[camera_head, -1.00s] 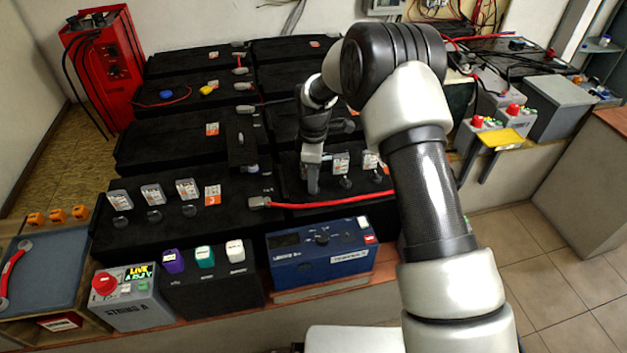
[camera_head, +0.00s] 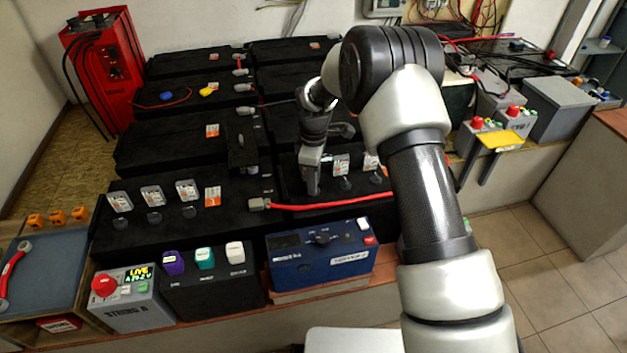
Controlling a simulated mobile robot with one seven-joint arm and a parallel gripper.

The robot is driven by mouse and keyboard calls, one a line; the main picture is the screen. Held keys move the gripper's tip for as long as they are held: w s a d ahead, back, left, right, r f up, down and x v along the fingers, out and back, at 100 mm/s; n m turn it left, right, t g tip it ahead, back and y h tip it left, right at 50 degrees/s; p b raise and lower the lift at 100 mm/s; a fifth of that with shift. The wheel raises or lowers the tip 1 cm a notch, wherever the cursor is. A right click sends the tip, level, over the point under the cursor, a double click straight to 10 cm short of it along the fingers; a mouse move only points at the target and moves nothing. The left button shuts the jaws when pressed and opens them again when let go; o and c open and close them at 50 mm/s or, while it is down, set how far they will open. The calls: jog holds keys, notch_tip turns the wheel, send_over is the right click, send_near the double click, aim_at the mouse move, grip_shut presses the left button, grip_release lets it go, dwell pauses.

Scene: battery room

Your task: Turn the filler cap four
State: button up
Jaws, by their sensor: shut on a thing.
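My gripper (camera_head: 312,188) points down onto the black battery (camera_head: 290,177) at the front right of the bank. It is shut at the leftmost place in that battery's row of filler caps, so the cap it grips is hidden behind the fingers. Two dark caps (camera_head: 345,184) and (camera_head: 375,179) show to the right of it, each with a clear tag behind. The neighbouring battery (camera_head: 240,195) on the left has three dark caps (camera_head: 154,217) with clear tags standing behind them. I cannot read the numbers on the tags.
A red cable (camera_head: 335,203) runs along the battery front just below my gripper. A blue instrument (camera_head: 320,250), a black box with coloured knobs (camera_head: 212,285) and a grey box with a red button (camera_head: 132,295) stand in front. A red charger (camera_head: 100,70) stands at back left.

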jog(key=m, duration=1.2)
jog(key=shift+m, duration=0.4)
dwell(0.4)
jog(key=o, duration=0.8)
jog(key=shift+c, duration=0.2)
jog(key=shift+r, duration=0.15)
notch_tip(320, 180, up, 17)
jog(key=p, duration=0.2)
jog(key=shift+p, duration=0.3)
jog(key=shift+r, duration=0.1)
